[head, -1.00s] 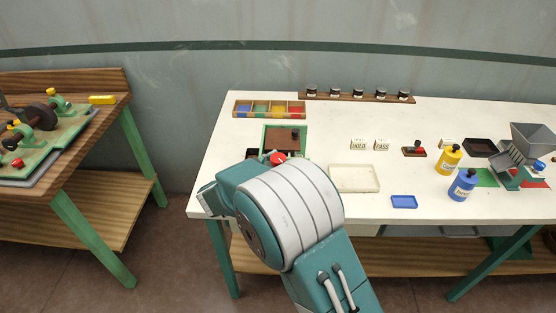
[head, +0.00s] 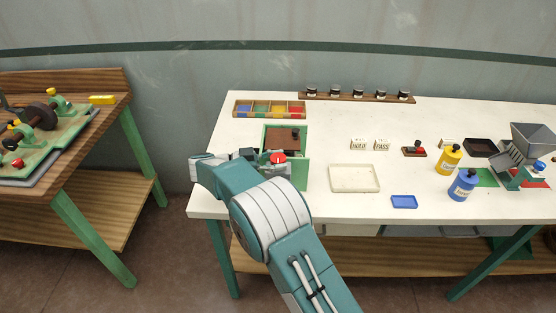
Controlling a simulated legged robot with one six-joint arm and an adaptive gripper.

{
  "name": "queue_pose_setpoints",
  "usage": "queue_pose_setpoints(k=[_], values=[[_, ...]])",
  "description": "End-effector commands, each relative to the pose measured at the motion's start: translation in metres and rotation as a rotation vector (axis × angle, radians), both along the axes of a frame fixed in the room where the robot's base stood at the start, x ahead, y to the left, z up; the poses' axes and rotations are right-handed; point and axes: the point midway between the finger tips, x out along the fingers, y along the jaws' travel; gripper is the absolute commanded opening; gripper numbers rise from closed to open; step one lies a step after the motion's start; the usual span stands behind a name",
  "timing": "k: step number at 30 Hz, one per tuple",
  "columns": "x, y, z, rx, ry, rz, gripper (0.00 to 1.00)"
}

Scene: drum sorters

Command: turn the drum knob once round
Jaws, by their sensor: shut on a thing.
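The drum sorter is a green box with a brown top (head: 283,138), standing at the left part of the white table. A red knob (head: 278,158) shows at its near side, close to the front green panel. My gripper (head: 262,156) is at this knob, reaching in from the left, and is shut on it. The fingertips are small and partly hidden by my wrist and forearm, so the exact grip does not show. The drum itself cannot be made out.
A tray of coloured compartments (head: 269,109) and a rack of dark-lidded jars (head: 358,96) stand behind. A wooden bench (head: 75,150) stands left.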

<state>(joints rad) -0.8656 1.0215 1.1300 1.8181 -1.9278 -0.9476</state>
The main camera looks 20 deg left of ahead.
Motion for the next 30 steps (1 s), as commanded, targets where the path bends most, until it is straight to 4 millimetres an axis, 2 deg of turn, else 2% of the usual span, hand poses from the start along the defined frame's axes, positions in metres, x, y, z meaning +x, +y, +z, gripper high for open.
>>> queue_pose_setpoints(k=[11, 12, 14, 26, 30], values=[[0.002, 0.002, 0.003, 0.004, -0.008, 0.005, 0.10], [0.002, 0.002, 0.003, 0.004, -0.008, 0.005, 0.67], [0.002, 0.001, 0.003, 0.004, -0.008, 0.004, 0.93], [0.001, -0.002, 0.003, 0.004, -0.005, -0.001, 0.93], [0.001, -0.001, 0.013, 0.006, -0.005, -0.001, 0.93]])
